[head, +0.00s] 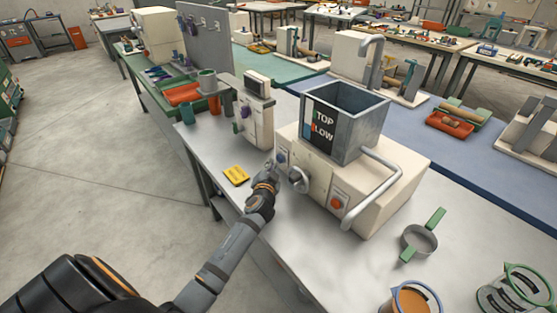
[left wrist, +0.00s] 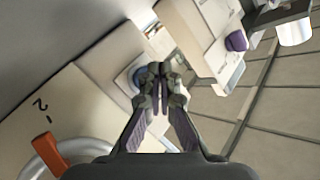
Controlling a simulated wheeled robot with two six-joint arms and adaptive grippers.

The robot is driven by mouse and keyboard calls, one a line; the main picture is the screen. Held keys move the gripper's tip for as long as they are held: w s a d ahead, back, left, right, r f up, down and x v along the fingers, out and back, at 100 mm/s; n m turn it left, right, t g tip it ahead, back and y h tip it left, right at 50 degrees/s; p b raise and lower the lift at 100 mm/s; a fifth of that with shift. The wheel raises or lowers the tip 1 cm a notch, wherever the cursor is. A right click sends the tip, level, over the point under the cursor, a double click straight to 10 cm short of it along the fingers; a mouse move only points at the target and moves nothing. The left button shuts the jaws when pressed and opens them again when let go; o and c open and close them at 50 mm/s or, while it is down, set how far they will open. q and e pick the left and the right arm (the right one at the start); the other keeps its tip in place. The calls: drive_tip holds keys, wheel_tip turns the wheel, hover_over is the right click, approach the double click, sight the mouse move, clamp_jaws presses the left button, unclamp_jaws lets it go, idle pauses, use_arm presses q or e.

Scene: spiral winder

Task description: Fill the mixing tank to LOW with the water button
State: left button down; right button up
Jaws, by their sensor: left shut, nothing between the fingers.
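The mixing tank (head: 366,137) is a grey square open-topped hopper on a cream machine (head: 395,185). The water level inside cannot be made out. A blue-purple button (head: 281,156) sits on the machine's front, left of a grey knob (head: 298,180). My left gripper (head: 276,171) is shut and empty, close to this button. In the left wrist view, its closed fingertips (left wrist: 158,72) overlap a round bluish button (left wrist: 137,78); contact cannot be told. My right gripper is out of view.
A yellow pad (head: 236,175) lies left of my gripper. A green-handled sieve (head: 420,240) and two jugs stand front right. A smaller cream machine (head: 252,120) stands behind.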

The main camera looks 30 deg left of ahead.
use_arm(q)
drive_tip(key=shift+s+a, duration=0.3)
drive_tip(key=shift+s, duration=0.5)
drive_tip(key=shift+s+a, duration=0.35)
drive_tip(key=shift+s, duration=0.4)
drive_tip(key=shift+s+a, duration=0.3)
drive_tip(key=shift+s, duration=0.5)
